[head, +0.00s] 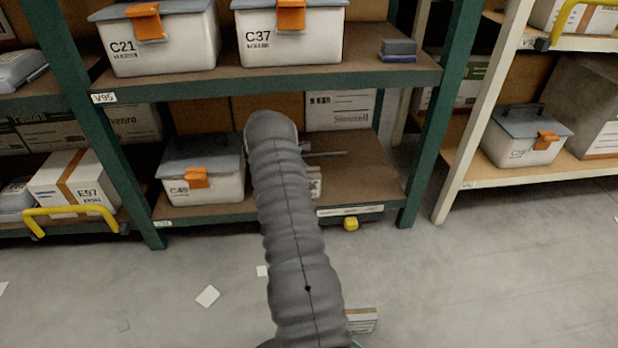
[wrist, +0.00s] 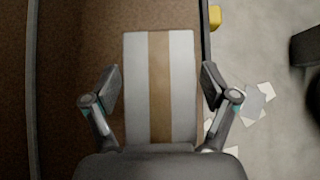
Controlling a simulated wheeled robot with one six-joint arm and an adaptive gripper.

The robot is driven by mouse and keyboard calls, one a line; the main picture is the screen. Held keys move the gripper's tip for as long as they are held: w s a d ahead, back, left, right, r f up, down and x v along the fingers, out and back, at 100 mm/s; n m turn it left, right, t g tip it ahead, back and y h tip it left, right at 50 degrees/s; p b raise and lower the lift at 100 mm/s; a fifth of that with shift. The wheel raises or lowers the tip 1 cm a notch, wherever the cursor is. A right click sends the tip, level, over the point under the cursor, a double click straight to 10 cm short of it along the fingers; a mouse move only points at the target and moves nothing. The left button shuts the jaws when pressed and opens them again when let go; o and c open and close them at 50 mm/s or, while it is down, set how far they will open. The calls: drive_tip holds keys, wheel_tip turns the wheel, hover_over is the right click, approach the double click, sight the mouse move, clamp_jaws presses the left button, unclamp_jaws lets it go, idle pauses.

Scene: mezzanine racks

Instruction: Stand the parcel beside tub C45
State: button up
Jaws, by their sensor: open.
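The parcel (wrist: 183,90) is a white box with a brown tape stripe, seen from above in the wrist view. It rests on the lower shelf board; in the head view only a small pale part (head: 315,187) shows past my arm. My gripper (wrist: 160,82) is open, with one finger over each long side of the parcel and a gap on both sides. In the head view my arm hides most of the gripper. A white tub with grey lid and orange latch (head: 203,183), its label reading like C45 or C48, stands left of the parcel on the same shelf.
Tubs C21 (head: 160,48) and C37 (head: 290,42) stand on the upper shelf (head: 250,80). A Simwell carton (head: 340,115) stands behind on the lower shelf. Bare board (head: 370,175) lies right of the parcel. A box (head: 362,320) and paper scraps (head: 207,296) lie on the floor.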

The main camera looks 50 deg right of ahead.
drive_tip(key=p+v, duration=0.1)
drive_tip(key=v, duration=1.1)
